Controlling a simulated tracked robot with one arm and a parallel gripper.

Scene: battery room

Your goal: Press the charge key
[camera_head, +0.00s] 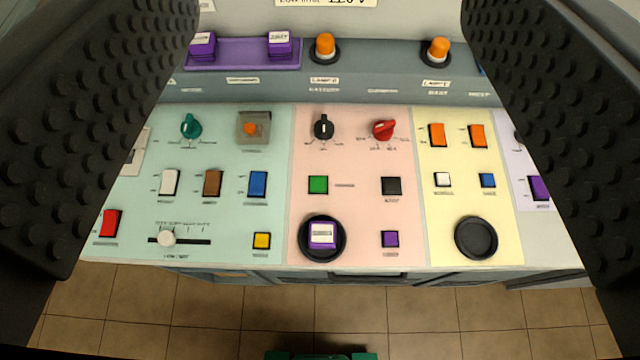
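The control desk (350,220) has green, pink, yellow and pale lilac panels of keys and knobs. I cannot read which one is the charge key. Square keys include a green key (318,184), a black key (391,186), a purple key (390,239), a yellow key (262,240), a white key (442,179) and a small blue key (487,180). My gripper (320,150) is wide open and empty, its two black ridged fingers at the left and right edges of the picture, with the panels visible between them.
A purple labelled block (322,234) sits in a round black holder; another round black holder (476,237) is empty. Two orange lamps (325,46) and a purple tray (242,54) with two labelled blocks stand at the back. Rocker switches, knobs and a slider (167,238) surround the keys.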

